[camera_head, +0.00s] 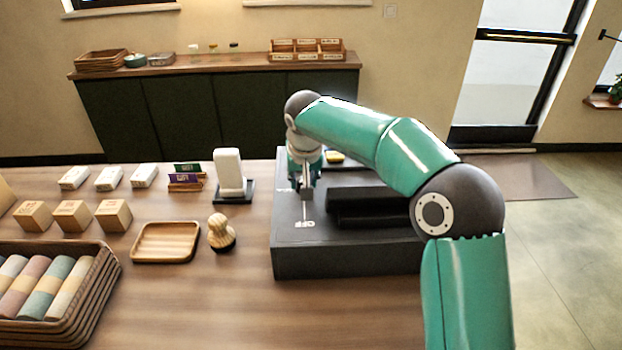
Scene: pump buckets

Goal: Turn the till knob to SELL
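The dark grey till (345,262) stands on the right part of the wooden counter. White lettering, seemingly OFF, shows on its top at the left, with a pale line running up from it. My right gripper (305,190) points down over the till's left top, where the knob seems to be. A small grey piece shows between or just below its fingers. The knob is mostly hidden by the gripper, and I cannot tell whether the fingers are closed on it. The SELL mark is not readable. My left gripper is not in view.
On the counter (190,310) left of the till are a wooden stamp (221,232), a wooden tray (166,242), a white stand device (229,172), wooden blocks (72,216) and a basket of rolls (100,290). A yellow item (335,157) lies behind the gripper.

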